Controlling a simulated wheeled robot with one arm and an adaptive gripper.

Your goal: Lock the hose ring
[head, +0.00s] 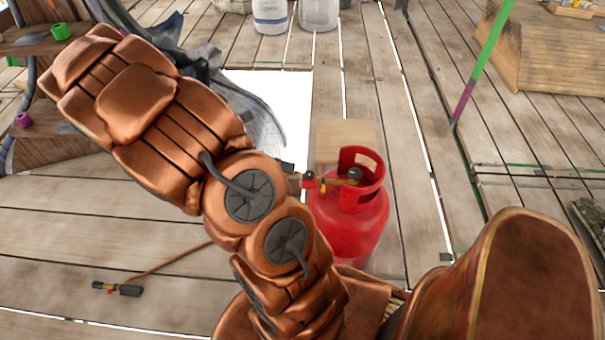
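A red gas cylinder (350,232) stands upright on the planks, just right of my arm. Inside its collar is a brass valve (338,183) with a dark knob (354,174). A small red fitting (308,180) sits at the valve's left end; I cannot tell whether it is the hose ring. A reddish-brown hose (170,262) runs from a torch (118,288) on the floor and disappears behind my arm. Small dark and grey pieces at my arm's edge, left of the fitting, may be my gripper (291,176). The arm hides the rest, so its fingers and any contact are unclear.
A wooden block (345,133) stands behind the cylinder. A white opening (285,105) and crumpled grey cloth (250,115) lie behind my arm. A green and purple pole (482,65) leans at right. The planks right of the cylinder are mostly clear.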

